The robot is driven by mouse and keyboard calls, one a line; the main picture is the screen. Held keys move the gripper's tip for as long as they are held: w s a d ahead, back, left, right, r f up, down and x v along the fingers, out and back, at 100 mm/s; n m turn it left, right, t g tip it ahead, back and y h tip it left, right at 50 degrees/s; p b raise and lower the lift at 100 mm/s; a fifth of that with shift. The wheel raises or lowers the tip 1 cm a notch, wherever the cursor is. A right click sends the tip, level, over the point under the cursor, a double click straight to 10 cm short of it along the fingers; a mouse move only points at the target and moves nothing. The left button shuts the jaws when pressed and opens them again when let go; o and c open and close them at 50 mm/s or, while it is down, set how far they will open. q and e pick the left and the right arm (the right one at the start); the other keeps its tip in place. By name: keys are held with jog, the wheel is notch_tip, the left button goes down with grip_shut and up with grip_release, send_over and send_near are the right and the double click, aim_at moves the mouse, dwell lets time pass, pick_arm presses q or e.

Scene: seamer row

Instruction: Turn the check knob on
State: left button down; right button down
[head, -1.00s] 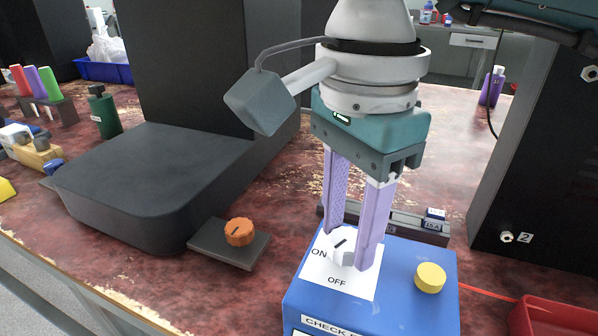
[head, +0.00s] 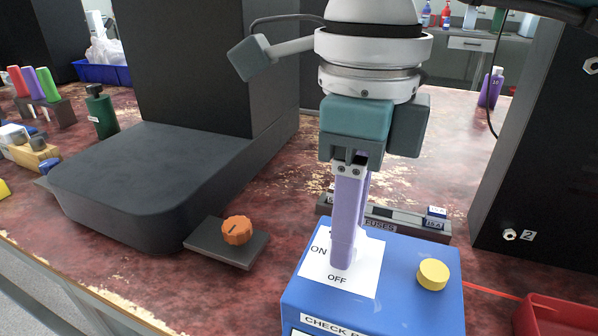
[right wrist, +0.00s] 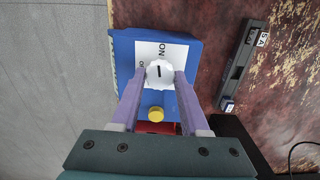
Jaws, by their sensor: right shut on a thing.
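The check knob is white with a dark line and sits on the white ON/OFF label (head: 368,283) on top of the blue check box (head: 430,312). In the head view my right gripper (head: 345,262) points down over the knob, and its near finger hides it. In the right wrist view the knob (right wrist: 159,74) is between the two lilac fingertips of my right gripper (right wrist: 160,78), which are shut on it. The knob's line runs roughly up and down there, towards the ON side of the label. My left gripper is not in view.
A yellow button (head: 433,274) is on the box, right of the label. An orange knob (head: 237,230) sits on a dark plate to the left. A fuse holder (head: 408,228) lies behind the box. A red bin (head: 555,315) is at the right, below a black cabinet (head: 545,180).

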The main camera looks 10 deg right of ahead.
jog(key=shift+m, duration=1)
jog(key=shift+c, duration=2.1)
grip_release()
notch_tip(320, 180, up, 10)
jog(key=p, duration=0.1)
